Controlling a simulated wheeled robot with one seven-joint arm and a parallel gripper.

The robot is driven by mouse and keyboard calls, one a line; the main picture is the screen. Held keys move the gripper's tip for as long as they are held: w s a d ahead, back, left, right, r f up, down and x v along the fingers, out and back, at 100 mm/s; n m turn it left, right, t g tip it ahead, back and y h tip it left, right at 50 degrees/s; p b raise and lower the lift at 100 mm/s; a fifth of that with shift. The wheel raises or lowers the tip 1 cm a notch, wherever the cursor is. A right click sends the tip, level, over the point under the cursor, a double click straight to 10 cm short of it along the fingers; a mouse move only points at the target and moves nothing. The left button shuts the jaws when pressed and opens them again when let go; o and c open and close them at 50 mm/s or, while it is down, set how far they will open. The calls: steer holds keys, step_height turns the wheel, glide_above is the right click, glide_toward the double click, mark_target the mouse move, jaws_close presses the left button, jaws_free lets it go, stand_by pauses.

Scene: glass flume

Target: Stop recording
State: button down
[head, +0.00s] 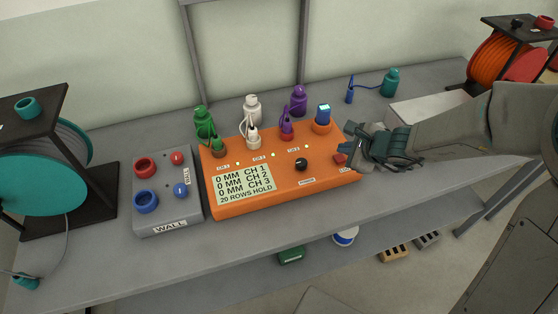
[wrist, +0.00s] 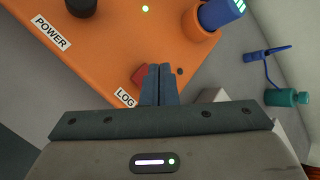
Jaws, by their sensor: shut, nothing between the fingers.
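The orange recorder box (head: 232,205) sits on the grey bench. Its display (head: 243,184) reads 0 MM for CH 1, CH 2 and CH 3, and "20 ROWS HOLD". A small red LOG control (head: 340,158) is at its right front corner; it also shows in the wrist view (wrist: 138,75). A black POWER knob (head: 301,164) is to its left. My gripper (head: 350,146) is shut and empty, its fingertips (wrist: 160,70) just beside the red control. They hide part of it, and I cannot tell whether they touch it.
A grey WALL box (head: 168,218) with red and blue sockets stands left of the recorder. Green, white and purple plugs (head: 286,127) and a blue-topped one (head: 323,115) stand along its back. Cable reels (head: 500,60) flank the bench.

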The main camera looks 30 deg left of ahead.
mark_target(343, 160)
step_height(343, 160, up, 6)
steer(key=p, duration=0.4)
steer(key=shift+p, duration=0.3)
stand_by(0.4)
steer(key=s+d+r+n+h, duration=0.2)
steer(key=s+d+n, duration=0.3)
steer(key=d, duration=0.4)
steer(key=s+d+r+n+g+h, duration=0.1)
steer(key=s+d+r+n+h, duration=0.2)
steer(key=s+d, duration=0.5)
steer(key=s+d+r+n+h, duration=0.3)
steer(key=s+d+n, duration=0.3)
steer(key=d, duration=0.5)
steer(key=shift+s+d+r+n, duration=0.25)
steer(key=shift+r+n, duration=0.25)
steer(key=shift+r, duration=0.25)
steer(key=shift+w+a, duration=0.1)
